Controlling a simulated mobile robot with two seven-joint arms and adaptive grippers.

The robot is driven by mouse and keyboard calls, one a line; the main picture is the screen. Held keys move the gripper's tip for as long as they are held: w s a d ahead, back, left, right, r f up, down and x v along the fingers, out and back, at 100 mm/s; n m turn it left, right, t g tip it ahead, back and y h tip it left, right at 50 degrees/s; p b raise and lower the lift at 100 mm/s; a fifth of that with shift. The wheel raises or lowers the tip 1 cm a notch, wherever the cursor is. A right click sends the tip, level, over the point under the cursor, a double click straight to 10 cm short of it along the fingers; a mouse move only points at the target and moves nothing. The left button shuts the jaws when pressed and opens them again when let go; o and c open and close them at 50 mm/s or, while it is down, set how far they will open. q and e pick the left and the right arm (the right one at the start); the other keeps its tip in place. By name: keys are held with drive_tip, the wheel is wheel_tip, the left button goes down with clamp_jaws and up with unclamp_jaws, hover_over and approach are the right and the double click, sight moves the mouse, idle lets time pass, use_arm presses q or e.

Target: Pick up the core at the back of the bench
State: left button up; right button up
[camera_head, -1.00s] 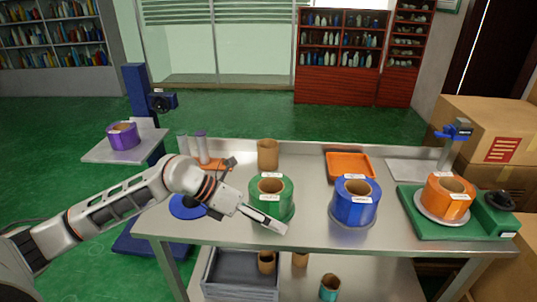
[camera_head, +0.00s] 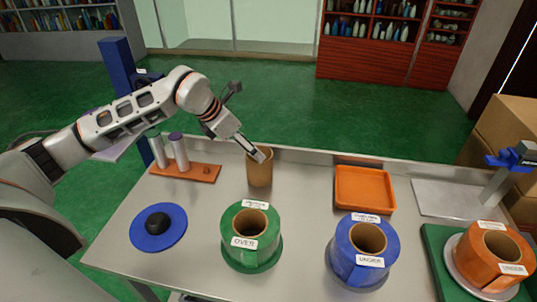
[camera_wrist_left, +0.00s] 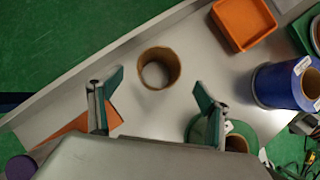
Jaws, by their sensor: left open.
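The core (camera_head: 260,172) is a plain brown cardboard tube standing upright at the back of the bench, left of the orange tray. My left gripper (camera_head: 258,154) is at the core's top in the head view and overlaps its rim. In the left wrist view the core (camera_wrist_left: 160,54) shows from above as an open ring, ahead of and between the two fingers. The left gripper (camera_wrist_left: 158,84) is open there, with a finger on each side and nothing held. Whether a finger touches the core cannot be told. My right gripper is not in view.
An orange tray (camera_head: 364,207) lies right of the core. Green (camera_head: 250,258), blue (camera_head: 344,262) and orange (camera_head: 478,262) rolls stand in front. An orange base with grey posts (camera_head: 186,173) and a blue disc (camera_head: 147,238) are at the left. Bare bench surrounds the core.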

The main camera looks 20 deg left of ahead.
sight(259, 166)
use_arm(q)
drive_tip(key=x, duration=0.7)
drive_tip(key=shift+w+f, duration=0.1)
drive_tip(key=shift+f, duration=0.3)
drive_tip(key=c, duration=1.2)
drive_tip(key=shift+c, duration=0.2)
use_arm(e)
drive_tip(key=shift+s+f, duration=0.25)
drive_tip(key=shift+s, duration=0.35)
